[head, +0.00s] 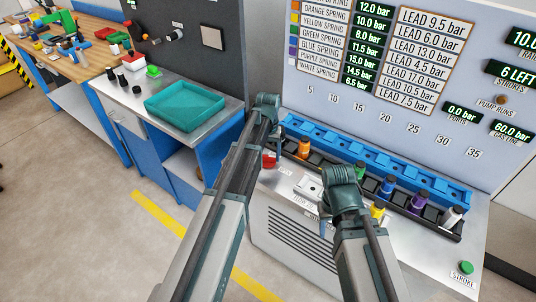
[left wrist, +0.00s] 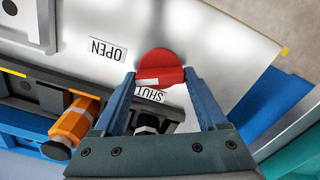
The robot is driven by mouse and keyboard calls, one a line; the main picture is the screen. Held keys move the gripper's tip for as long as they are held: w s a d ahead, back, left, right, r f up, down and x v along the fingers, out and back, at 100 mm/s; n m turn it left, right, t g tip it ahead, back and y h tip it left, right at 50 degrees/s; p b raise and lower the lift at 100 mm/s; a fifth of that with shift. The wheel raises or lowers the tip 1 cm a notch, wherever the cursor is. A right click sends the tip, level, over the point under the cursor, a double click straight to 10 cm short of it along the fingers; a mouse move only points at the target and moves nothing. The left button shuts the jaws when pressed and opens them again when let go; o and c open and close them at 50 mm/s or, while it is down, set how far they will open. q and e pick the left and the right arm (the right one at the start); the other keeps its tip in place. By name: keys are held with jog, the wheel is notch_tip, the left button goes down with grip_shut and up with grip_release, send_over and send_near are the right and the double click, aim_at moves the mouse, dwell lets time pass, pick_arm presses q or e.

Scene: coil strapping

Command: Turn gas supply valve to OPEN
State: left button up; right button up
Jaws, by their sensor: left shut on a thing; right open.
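The gas supply valve is a round red knob (left wrist: 160,66) on the pale bench top, and its red also shows in the head view (head: 269,161). My left gripper (left wrist: 159,74) is shut on the knob, one blue finger on each side. A white mark on the knob lies at its edge beside the SHUT label (left wrist: 152,95). The OPEN label (left wrist: 108,50) is to the left of the knob. My right gripper (head: 325,217) is over the bench, apart from the valve. Its fingers are mostly hidden behind its own wrist.
A black rack with coloured cartridges, such as an orange one (head: 304,147) and a purple one (head: 417,203), stands behind, before a blue rail (head: 400,170). A green STROKE button (head: 466,267) is at the front right. A teal tray (head: 185,106) sits on the left bench.

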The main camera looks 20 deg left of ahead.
aim_at(268, 156)
pick_arm(q)
jog(key=m, duration=0.4)
jog(key=shift+m, duration=0.7)
jog(key=o, duration=1.3)
jog(key=shift+r, duration=0.15)
notch_tip(268, 156, up, 14)
jog(key=p, duration=1.3)
jog(key=shift+f+p, duration=0.25)
jog(key=shift+p, duration=0.15)
